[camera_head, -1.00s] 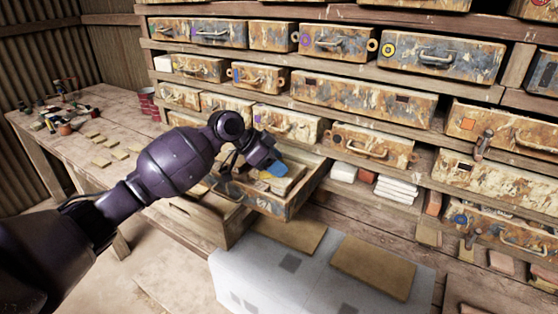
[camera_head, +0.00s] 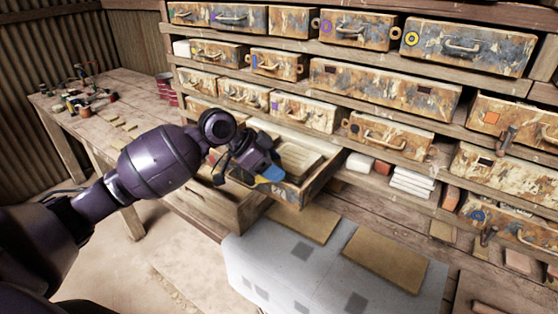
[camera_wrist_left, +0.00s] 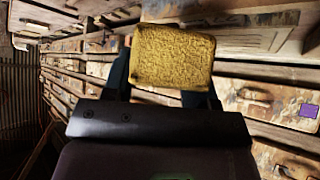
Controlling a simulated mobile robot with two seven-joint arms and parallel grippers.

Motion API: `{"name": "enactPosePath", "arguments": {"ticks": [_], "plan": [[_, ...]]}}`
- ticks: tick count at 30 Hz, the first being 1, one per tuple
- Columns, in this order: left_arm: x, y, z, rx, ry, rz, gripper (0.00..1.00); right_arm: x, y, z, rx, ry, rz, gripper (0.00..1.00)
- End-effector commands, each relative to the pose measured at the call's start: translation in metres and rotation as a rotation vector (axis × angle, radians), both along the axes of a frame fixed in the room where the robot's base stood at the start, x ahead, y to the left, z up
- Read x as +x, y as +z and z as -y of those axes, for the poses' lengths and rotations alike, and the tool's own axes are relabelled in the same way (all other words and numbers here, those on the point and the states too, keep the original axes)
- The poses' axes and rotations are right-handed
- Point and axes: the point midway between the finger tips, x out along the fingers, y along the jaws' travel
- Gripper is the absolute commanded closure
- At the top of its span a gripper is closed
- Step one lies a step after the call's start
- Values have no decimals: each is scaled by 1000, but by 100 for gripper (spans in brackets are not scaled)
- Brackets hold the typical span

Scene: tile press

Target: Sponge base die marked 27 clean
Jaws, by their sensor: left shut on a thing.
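My left gripper (camera_head: 262,178) is shut on a yellow sponge (camera_wrist_left: 172,57), which shows square-on between the dark fingers in the left wrist view. In the head view the sponge is mostly hidden by the gripper, and a blue fingertip shows. The gripper is at the left front part of a pulled-out drawer (camera_head: 318,182). A pale tan block (camera_head: 298,156), likely a die, lies in the drawer. My right gripper is not in view.
A second open drawer (camera_head: 205,212) sits lower left. Below is a pale grey surface (camera_head: 300,275) with dark squares and tan boards (camera_head: 398,258). Closed paint-worn drawers fill the rack behind. A cluttered bench (camera_head: 130,90) stands at left. White slabs (camera_head: 412,182) lie at right.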

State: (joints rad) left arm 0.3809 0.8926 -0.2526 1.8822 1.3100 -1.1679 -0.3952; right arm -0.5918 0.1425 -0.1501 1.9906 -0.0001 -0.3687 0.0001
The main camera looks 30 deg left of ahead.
Motion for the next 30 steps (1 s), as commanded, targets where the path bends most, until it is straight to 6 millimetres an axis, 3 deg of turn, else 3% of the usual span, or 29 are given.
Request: {"name": "enactPosePath", "arguments": {"ticks": [15, 30], "plan": [[-42, -1, -6, 1, -1, 0, 70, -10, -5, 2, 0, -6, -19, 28], [-72, 0, -10, 0, -1, -1, 70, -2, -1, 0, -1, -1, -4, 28]]}}
